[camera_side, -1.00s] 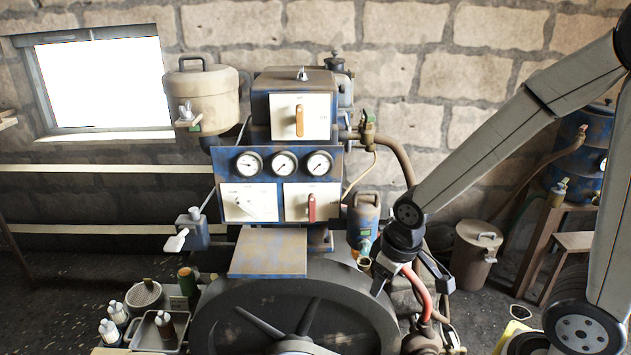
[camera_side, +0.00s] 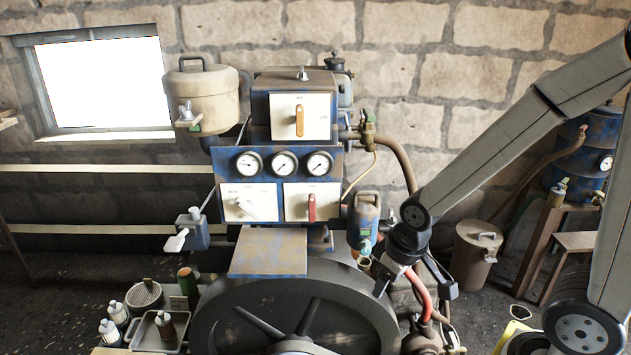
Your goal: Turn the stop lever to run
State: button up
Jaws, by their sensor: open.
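Several levers sit on cream plates on the blue engine panel, and their labels are too small to read. A red lever (camera_side: 311,208) points up on the lower right plate; I cannot tell for sure that it is the stop lever. An orange lever (camera_side: 299,121) stands upright on the upper box. A white lever (camera_side: 244,208) lies tilted on the lower left plate. My gripper (camera_side: 414,290) is open and empty, pointing down to the right of the flywheel. It is well to the right of and below the red lever, touching none of the levers.
A blue-grey canister (camera_side: 364,218) stands between the red lever and my arm. A red hose (camera_side: 420,293) runs behind my gripper. The dark flywheel (camera_side: 230,295) fills the front. Three gauges (camera_side: 284,163) sit above the lower plates.

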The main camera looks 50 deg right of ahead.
dwell(0.4)
jog(key=w+d+f+n+g+h, duration=0.35)
jog(key=d+n+h, duration=0.3)
jog(key=n, duration=0.35)
jog(key=n+t+h, duration=0.6)
jog(key=n+t, duration=0.8)
jog(key=n, duration=0.3)
send_near(312, 205)
jog(key=x, duration=0.3)
jog(key=shift+a, duration=0.1)
jog(key=shift+w, duration=0.1)
jog(key=shift+x, duration=3.9)
